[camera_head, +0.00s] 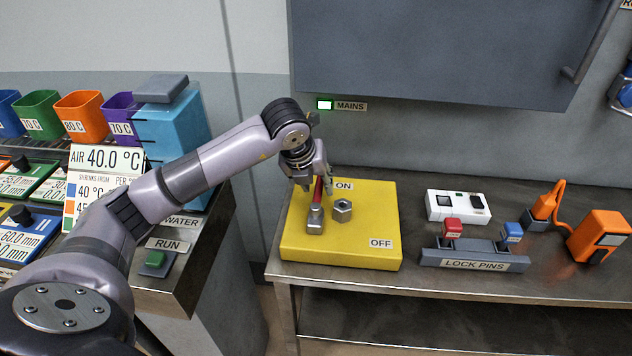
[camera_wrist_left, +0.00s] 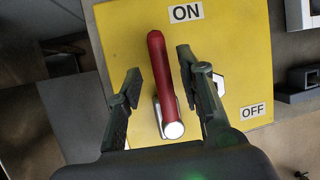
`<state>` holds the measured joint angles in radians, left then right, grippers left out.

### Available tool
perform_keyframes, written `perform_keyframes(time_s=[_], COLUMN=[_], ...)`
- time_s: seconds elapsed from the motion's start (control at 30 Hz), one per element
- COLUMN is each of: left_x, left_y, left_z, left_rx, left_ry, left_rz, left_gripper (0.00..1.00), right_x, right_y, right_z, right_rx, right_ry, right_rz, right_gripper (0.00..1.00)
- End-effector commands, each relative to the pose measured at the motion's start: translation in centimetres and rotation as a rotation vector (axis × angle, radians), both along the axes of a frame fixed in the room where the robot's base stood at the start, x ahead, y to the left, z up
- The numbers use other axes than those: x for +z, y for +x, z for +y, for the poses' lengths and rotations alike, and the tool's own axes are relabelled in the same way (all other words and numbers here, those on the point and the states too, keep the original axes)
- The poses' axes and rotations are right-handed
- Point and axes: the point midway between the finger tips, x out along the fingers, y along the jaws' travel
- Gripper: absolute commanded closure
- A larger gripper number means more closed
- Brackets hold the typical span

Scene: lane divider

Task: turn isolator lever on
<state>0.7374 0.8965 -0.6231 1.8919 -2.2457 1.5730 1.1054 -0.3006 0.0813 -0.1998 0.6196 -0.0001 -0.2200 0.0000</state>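The isolator is a yellow box (camera_head: 300,245) on the bench, with an ON label (camera_head: 343,186) at the back and an OFF label (camera_head: 381,243) at the front right. Its red lever handle (camera_head: 318,190) meets a metal block (camera_head: 315,222). In the left wrist view the handle (camera_wrist_left: 158,70) points up, its top just left of the ON label (camera_wrist_left: 186,12). My left gripper (camera_head: 316,186) is over the handle. Its fingers (camera_wrist_left: 160,85) are open on either side, with visible gaps. My right gripper is not in view.
A metal hex nut (camera_head: 342,210) sits right of the lever, close to my fingers. The MAINS lamp (camera_head: 324,105) glows whitish green on the wall. A LOCK PINS rack (camera_head: 474,257), a white device (camera_head: 458,207) and an orange block (camera_head: 597,238) stand to the right on the bench.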

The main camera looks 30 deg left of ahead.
Motion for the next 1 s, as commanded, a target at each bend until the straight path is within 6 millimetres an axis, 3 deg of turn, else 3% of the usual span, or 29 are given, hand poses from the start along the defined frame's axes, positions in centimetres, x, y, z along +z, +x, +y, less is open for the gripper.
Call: perform_keyframes(time_s=[0.37,0.8,1.0], left_x=[0.9,8.7,10.6], left_y=[-0.3,-4.0,-4.9], left_z=[0.0,0.1,0.1], left_rx=[-0.001,-0.001,0.000], left_ry=[0.001,0.000,0.000], left_rz=[-0.003,-0.004,-0.002], left_gripper=[0.64,0.64,0.64], right_x=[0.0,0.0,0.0], right_y=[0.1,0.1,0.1], right_z=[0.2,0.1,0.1], right_rx=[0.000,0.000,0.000], right_ry=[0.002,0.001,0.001], right_rz=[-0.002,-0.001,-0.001], right_gripper=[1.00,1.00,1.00])
